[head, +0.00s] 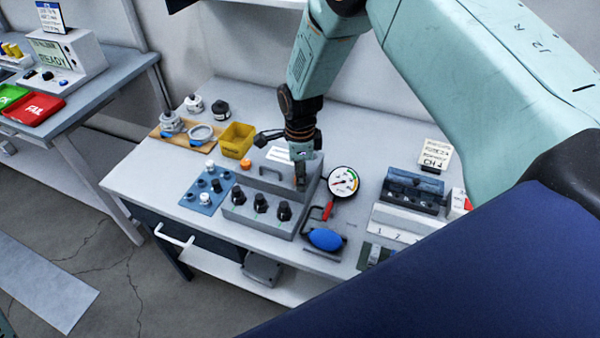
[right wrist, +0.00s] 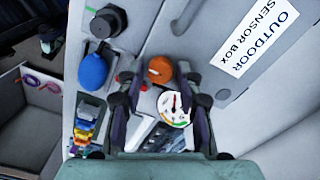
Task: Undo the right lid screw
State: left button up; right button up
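The grey sensor box (head: 258,218) stands on the bench, with a handle on its lid and several black knobs on its front. An orange lid screw (head: 246,164) shows at the lid's left. The right lid screw is hidden behind my right gripper (head: 301,172) in the head view. In the right wrist view, an orange screw head (right wrist: 159,70) lies between the fingertips of my right gripper (right wrist: 161,73). The fingers are apart, one on each side of it, with a gap visible on the right. My left gripper is not in view.
A round gauge (head: 343,181) and a blue bulb (head: 326,239) are close to the box's right. A yellow bin (head: 237,140) and a blue tray (head: 188,199) with small parts are to its left. A slotted grey rack (head: 408,218) stands farther right.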

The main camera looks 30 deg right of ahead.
jog(key=shift+d, duration=0.1)
jog(key=c, duration=0.3)
jog(key=shift+w+a, duration=0.1)
jog(key=shift+a, duration=0.1)
grip_shut()
